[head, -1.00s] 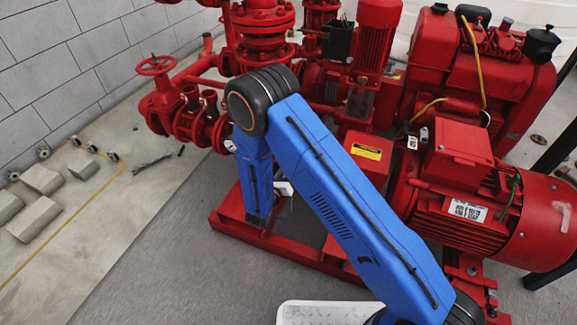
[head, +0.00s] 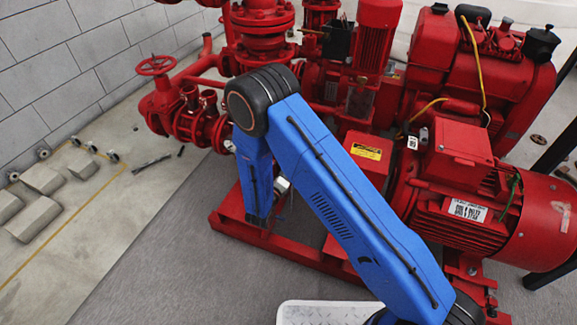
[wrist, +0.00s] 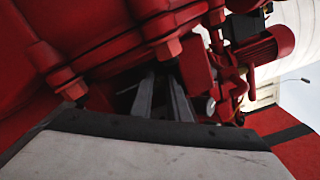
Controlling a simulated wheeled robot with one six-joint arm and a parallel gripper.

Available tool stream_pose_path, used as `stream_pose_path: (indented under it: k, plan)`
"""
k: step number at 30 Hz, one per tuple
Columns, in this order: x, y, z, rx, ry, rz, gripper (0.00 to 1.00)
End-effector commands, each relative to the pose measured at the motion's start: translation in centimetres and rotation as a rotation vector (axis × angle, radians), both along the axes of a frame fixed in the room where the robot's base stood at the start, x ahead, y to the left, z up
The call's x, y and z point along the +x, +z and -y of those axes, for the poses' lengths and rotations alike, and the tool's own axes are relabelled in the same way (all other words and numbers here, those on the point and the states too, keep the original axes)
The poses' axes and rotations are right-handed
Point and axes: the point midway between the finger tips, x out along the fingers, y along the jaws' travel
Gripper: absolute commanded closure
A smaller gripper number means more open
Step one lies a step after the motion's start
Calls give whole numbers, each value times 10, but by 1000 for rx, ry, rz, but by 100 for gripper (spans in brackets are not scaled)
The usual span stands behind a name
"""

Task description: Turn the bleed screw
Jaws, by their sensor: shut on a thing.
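In the wrist view my gripper (wrist: 165,78) reaches into a dark recess of the red pump casing (wrist: 90,25). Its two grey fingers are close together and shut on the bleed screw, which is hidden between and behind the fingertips. A red hex bolt head (wrist: 168,47) of the casing flange sits just above the fingertips. In the head view my blue arm bends down in front of the red pumpset (head: 265,12), and the gripper is hidden behind it.
A red motor (head: 480,215) stands on the right, on the red base frame (head: 300,255). A red handwheel (head: 157,65) is at the left. Grey blocks (head: 42,180) lie on the floor by the wall. The floor at the front left is clear.

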Motion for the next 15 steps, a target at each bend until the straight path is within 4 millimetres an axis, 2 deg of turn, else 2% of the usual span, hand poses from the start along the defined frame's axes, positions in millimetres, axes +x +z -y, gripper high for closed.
stream_pose_path:
  k: [12,13,15]
  plan:
    - [-1,-1,-1,-6,2,-4,100]
    - [-1,-1,-1,-6,2,-4,78]
    - [-1,-1,-1,-5,2,-4,77]
